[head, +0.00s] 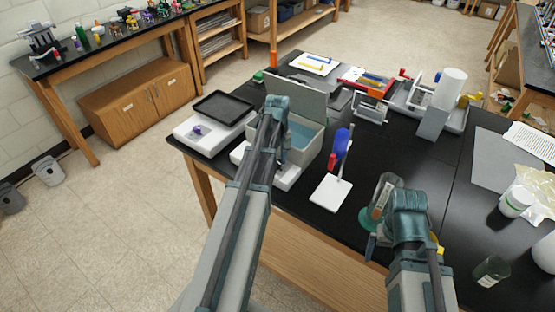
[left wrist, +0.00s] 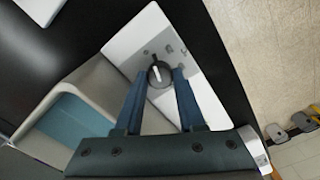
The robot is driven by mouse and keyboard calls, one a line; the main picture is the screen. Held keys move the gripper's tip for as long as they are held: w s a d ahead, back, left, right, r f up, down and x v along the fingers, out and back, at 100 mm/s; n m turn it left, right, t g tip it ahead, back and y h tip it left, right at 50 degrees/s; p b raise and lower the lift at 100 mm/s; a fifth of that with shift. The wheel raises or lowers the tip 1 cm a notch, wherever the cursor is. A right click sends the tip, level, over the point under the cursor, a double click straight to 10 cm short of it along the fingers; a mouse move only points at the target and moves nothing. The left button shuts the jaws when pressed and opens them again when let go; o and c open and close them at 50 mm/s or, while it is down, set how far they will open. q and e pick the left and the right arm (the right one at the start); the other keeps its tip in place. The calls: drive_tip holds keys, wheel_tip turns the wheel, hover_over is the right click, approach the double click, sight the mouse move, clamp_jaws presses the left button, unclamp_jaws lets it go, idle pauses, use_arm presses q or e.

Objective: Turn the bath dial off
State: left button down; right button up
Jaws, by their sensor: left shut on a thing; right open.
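The water bath (head: 308,139) stands at the table's front left edge with its grey lid raised and blue water inside. Its white control panel (left wrist: 140,40) fills the middle of the left wrist view. The dark round dial (left wrist: 158,75) has a white pointer line, nearly upright in that picture, with small markings above it. My left gripper (head: 283,168) reaches down at the bath's front; in the left wrist view its fingers (left wrist: 159,80) are on either side of the dial, shut on it. The dial is hidden in the head view. My right gripper (head: 376,245) is open and empty near the front edge.
A balance with a black tray (head: 223,107) stands left of the bath. A white stand (head: 331,190) with a blue item is to its right. A glass bottle (head: 381,199) stands close behind my right gripper.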

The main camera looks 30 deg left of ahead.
use_arm(q)
drive_tip(key=shift+n, duration=1.5)
drive_tip(key=c, duration=0.5)
unclamp_jaws()
drive_tip(key=shift+r, duration=0.1)
wheel_tip(320, 180, up, 14)
drive_tip(key=p, duration=1.3)
drive_tip(key=shift+p, duration=0.4)
drive_tip(key=shift+f, duration=0.3)
wheel_tip(320, 180, down, 13)
drive_tip(key=b, duration=1.3)
drive_tip(key=shift+f, duration=0.1)
